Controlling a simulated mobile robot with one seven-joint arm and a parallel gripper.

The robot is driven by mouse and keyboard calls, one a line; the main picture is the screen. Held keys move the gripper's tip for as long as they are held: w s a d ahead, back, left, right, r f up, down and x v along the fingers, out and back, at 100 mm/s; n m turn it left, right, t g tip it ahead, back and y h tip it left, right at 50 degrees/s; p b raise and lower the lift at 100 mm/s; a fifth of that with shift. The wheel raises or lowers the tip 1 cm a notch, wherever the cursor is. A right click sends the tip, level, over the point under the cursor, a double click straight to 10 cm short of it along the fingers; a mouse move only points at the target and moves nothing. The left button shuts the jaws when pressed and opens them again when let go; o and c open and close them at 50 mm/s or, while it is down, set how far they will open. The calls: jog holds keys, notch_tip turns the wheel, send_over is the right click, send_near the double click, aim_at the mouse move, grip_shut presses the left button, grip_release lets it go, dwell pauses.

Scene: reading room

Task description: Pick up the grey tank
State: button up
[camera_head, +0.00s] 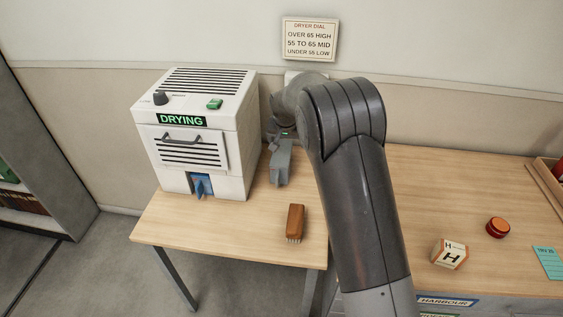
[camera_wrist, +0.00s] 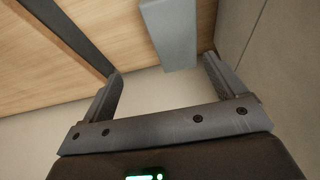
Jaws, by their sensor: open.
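The grey tank (camera_head: 281,165) stands on the wooden table, close to the right side of the white dryer. In the wrist view the grey tank (camera_wrist: 169,35) is a plain grey block at the top centre, cut off by the frame edge. My gripper (camera_wrist: 165,80) is open and empty there, with one finger on each side. The tank lies beyond the fingertips, nearer the right finger. In the head view my arm comes over the table, and its end is just behind and above the tank, partly hidden.
The white dryer (camera_head: 195,137) reads DRYING and stands left of the tank. A brown brush (camera_head: 296,223) lies in front on the table (camera_head: 225,228). The wall is close behind.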

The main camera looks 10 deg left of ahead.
aim_at(283, 154)
jog(key=w+f, duration=0.1)
jog(key=f, duration=0.1)
jog(key=a+f, duration=0.1)
jog(key=f, duration=0.1)
jog(key=w+a+f, duration=0.1)
jog(key=f, duration=0.1)
jog(key=shift+w+f, duration=0.3)
jog(key=shift+f, duration=0.1)
jog(key=shift+a+x, duration=0.15)
jog(key=shift+x, duration=1.45)
jog(key=shift+a+x, duration=0.1)
jog(key=shift+x, duration=1.5)
jog(key=c, duration=1.1)
jog(key=shift+c, duration=0.2)
jog(key=shift+r, duration=0.15)
